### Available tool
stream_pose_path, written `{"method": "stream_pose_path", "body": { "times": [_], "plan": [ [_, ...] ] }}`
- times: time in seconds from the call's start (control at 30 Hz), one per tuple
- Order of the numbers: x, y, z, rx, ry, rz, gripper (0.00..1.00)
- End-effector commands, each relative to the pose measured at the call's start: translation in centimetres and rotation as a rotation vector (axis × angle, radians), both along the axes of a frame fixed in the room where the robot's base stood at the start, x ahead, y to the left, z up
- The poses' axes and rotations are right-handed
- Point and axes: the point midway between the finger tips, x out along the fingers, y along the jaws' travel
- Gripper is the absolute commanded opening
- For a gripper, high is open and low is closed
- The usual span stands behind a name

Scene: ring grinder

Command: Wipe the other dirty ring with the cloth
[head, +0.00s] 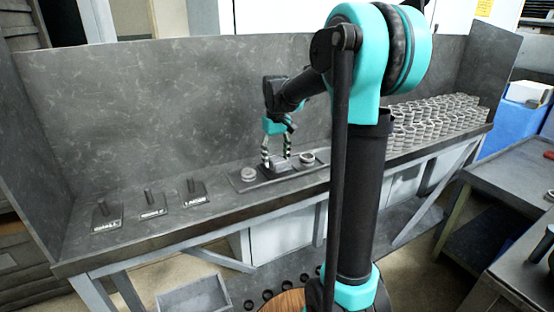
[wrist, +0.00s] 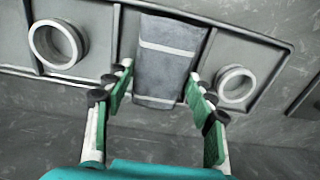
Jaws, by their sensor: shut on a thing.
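The cloth (head: 279,166) is a grey folded block in the middle of a dark tray (head: 240,183) on the bench. It also shows in the wrist view (wrist: 166,62), with a light band across it. One metal ring (head: 248,174) lies in the tray left of the cloth, another ring (head: 307,157) to the right. Both rings also show in the wrist view, the left one (wrist: 35,42) and the right one (wrist: 222,84). I cannot tell which is dirty.
Three labelled stands with pegs, small (head: 107,215), middle (head: 152,206) and large (head: 195,193), stand at the bench's left. Many stacked rings (head: 435,118) fill its right end. A back panel (head: 150,110) rises behind. Bare bench lies between the stands and the tray.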

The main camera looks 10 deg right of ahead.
Motion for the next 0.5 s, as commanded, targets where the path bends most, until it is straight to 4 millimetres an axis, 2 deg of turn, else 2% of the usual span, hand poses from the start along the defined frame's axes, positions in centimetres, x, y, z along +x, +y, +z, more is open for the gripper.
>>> {"method": "stream_pose_path", "body": {
  "times": [0.23, 0.37, 0.5],
  "plan": [
    [1.1, 0.3, -0.2, 0.000, 0.000, -0.002, 0.19],
    [1.3, 0.3, 2.2, 0.000, 0.000, -0.003, 0.19],
    [1.6, 0.4, 3.4, 0.000, 0.000, -0.003, 0.19]
  ]
}}
